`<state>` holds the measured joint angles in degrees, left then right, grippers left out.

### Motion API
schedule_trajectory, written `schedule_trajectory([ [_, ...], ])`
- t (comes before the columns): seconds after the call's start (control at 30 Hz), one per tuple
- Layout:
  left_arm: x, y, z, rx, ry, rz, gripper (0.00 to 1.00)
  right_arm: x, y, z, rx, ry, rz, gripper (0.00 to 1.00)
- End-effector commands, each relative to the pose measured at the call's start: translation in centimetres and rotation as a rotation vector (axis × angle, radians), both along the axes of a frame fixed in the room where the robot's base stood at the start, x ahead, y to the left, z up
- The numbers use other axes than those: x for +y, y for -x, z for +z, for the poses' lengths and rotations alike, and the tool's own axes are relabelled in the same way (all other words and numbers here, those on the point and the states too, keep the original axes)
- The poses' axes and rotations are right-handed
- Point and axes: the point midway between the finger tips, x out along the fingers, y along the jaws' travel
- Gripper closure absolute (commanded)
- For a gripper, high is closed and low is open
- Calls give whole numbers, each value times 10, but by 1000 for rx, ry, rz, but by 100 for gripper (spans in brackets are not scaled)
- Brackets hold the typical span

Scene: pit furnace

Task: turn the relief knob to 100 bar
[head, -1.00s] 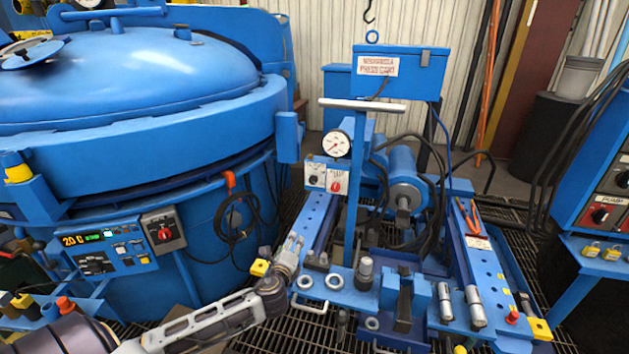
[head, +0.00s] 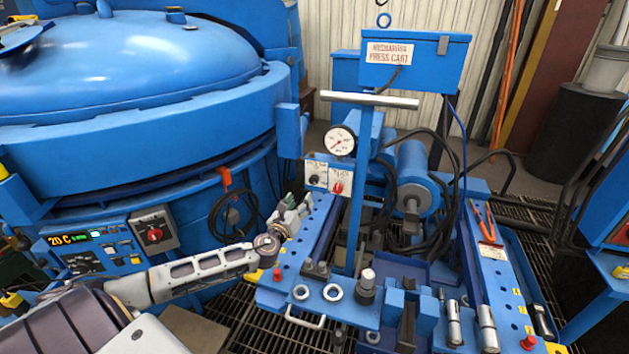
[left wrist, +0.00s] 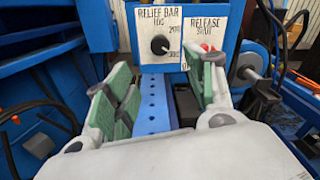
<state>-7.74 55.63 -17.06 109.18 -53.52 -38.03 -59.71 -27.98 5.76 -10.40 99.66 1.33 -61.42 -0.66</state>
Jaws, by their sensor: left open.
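The relief knob (head: 315,179) is a small black knob on the white left label of the press cart's panel. In the left wrist view the relief knob (left wrist: 159,44) sits under "RELIEF BAR", with 100, 200 and 300 printed around it. A pale mark on it seems to face lower right, but its exact setting is too small to read. My left gripper (head: 300,208) is just below and in front of the panel, apart from the knob. In the left wrist view my left gripper (left wrist: 163,88) is open and empty, its green pads either side of the knob's line. My right gripper is not in view.
A red release knob (head: 337,188) sits close right of the relief knob, partly behind my right-hand finger in the left wrist view. A pressure gauge (head: 340,141) stands above the panel. A blue perforated rail (head: 297,243) runs below the gripper. The furnace (head: 140,130) stands left.

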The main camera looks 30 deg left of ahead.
Motion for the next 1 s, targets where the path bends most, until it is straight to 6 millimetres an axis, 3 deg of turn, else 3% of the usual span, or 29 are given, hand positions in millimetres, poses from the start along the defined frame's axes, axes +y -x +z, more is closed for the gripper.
schedule_trajectory([
  [0.47,1,-4,0,-1,4,2,45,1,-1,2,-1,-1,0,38],
  [1.0,7,-34,0,-2,5,1,45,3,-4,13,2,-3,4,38],
])
